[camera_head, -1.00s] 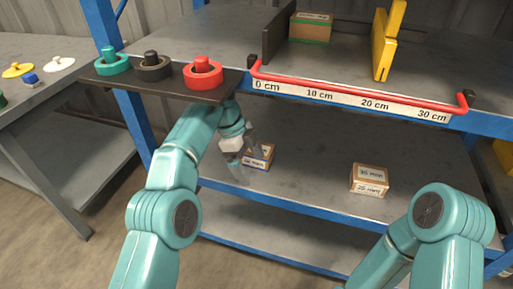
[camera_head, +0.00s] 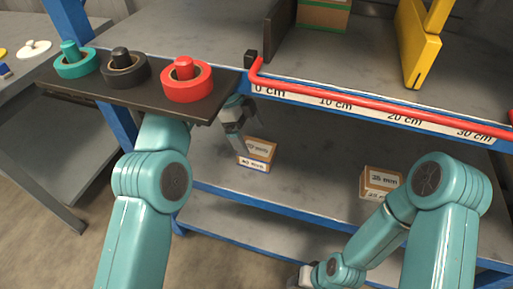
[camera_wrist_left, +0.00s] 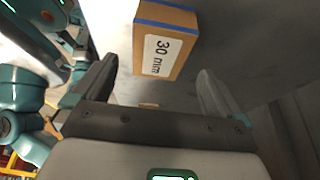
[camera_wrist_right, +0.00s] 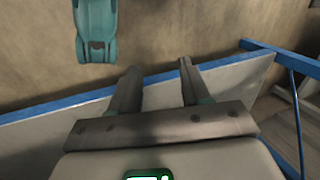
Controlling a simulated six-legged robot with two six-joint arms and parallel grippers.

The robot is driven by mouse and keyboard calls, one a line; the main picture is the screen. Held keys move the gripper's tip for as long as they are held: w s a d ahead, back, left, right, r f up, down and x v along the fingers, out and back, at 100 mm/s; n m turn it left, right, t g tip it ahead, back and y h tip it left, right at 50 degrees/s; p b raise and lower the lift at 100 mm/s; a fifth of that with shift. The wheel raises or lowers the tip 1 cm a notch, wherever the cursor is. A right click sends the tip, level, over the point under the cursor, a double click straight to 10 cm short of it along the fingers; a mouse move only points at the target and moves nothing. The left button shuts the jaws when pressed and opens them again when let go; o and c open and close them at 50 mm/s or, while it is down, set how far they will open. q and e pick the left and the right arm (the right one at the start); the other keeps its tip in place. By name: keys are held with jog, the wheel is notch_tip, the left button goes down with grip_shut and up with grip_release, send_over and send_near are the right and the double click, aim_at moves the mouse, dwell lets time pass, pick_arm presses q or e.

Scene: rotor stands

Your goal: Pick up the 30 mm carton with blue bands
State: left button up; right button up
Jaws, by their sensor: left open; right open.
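The carton with blue bands (camera_head: 256,156) sits on the lower shelf, left of its middle. In the left wrist view the carton (camera_wrist_left: 165,42) shows a blue edge band and a label reading 30 mm. Its front label in the head view is small and seems to read 40 mm. My left gripper (camera_head: 238,140) is at the carton's left, its fingers pointing down. In its wrist view the left gripper (camera_wrist_left: 157,78) is open, with the carton ahead of the gap and not held. My right gripper (camera_wrist_right: 159,68) is open and empty, low in front of the shelving.
Above my left arm is a dark board (camera_head: 140,94) with green, black and red rings. A red rail (camera_head: 380,112) runs along the upper shelf's edge.

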aim_at(256, 148)
pick_arm(q)
jog(key=shift+w+f, duration=0.1)
jog(key=shift+f, duration=0.05)
jog(key=b+x, duration=0.5)
jog(key=x, duration=0.1)
jog(key=shift+s+f, duration=0.25)
jog(key=shift+f, duration=0.1)
jog(key=shift+d+f+b, duration=0.2)
jog(key=shift+f+b, duration=0.1)
jog(key=shift+f, duration=0.05)
jog(key=shift+r, duration=0.2)
pick_arm(e)
jog(key=shift+t, duration=0.4)
jog(key=f, duration=0.1)
jog(key=w+f, duration=0.1)
jog(key=f, duration=0.1)
jog(key=w+d+f, duration=0.1)
jog(key=f, duration=0.1)
pick_arm(q)
jog(key=shift+f, duration=0.1)
pick_arm(e)
jog(key=shift+r, duration=0.15)
pick_arm(q)
jog(key=shift+f, duration=0.1)
jog(key=c, duration=1.1)
